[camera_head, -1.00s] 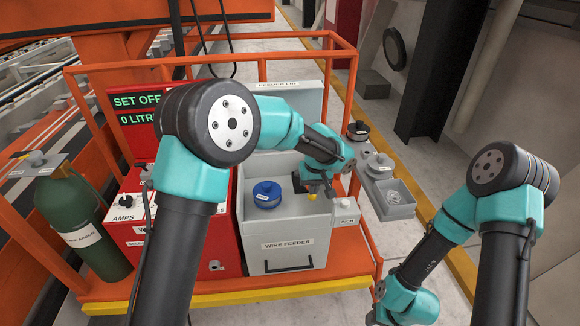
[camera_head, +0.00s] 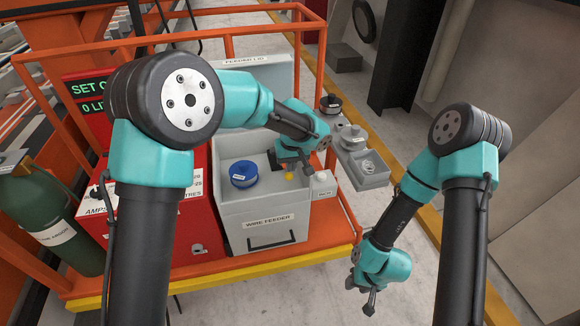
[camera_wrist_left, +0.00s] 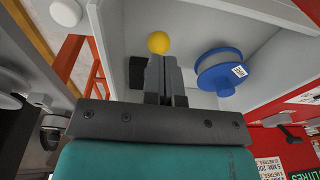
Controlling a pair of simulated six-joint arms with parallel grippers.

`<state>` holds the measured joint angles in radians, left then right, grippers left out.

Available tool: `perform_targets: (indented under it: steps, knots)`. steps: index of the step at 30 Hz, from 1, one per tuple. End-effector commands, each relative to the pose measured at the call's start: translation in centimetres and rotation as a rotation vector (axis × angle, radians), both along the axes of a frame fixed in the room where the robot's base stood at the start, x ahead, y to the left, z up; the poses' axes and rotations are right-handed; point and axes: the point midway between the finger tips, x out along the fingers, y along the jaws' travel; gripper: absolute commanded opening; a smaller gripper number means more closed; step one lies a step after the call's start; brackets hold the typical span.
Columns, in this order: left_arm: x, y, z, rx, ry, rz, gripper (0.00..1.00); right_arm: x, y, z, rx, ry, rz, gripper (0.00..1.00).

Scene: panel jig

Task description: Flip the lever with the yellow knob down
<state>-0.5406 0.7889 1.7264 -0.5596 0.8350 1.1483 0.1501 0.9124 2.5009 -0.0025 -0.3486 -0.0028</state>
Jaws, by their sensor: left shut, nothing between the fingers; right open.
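The yellow knob (camera_head: 289,176) shows inside the open grey wire feeder (camera_head: 255,215), to the right of a blue spool (camera_head: 243,174). In the left wrist view the knob (camera_wrist_left: 159,42) sits right at the tips of my left gripper (camera_wrist_left: 163,62); whether they touch is unclear. The lever's shaft is hidden behind the fingers, and a dark block (camera_wrist_left: 137,73) shows beside them. My left gripper (camera_head: 306,178) is shut and empty, reaching down into the feeder just right of the knob. My right gripper (camera_head: 371,300) is open and empty, low over the floor.
The feeder's raised lid (camera_head: 255,72) stands behind the opening. A small white bottle-like part (camera_head: 323,184) is at its right edge. A red machine and green cylinder (camera_head: 50,220) stand left.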

Motion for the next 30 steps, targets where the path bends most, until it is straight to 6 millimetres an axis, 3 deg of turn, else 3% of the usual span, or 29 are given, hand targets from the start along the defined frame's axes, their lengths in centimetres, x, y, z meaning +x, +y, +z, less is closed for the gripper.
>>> perform_targets:
  steps: [6,15,20,30]
  knots:
    - [-0.7,-0.4,4.5,-0.004,-0.006,0.000,0.00,0.0,0.0,0.0,0.000,0.000,0.000,0.43]
    - [-1.7,-0.7,9.3,-0.002,-0.005,0.001,0.00,0.0,0.0,0.0,0.000,0.000,0.000,0.43]
    - [-1.9,-0.8,10.2,-0.001,-0.003,0.001,0.00,0.0,0.0,0.0,0.000,0.000,0.000,0.43]
    - [-1.9,-0.8,10.3,-0.002,-0.003,0.002,0.00,0.0,0.0,0.0,0.000,0.000,0.000,0.43]
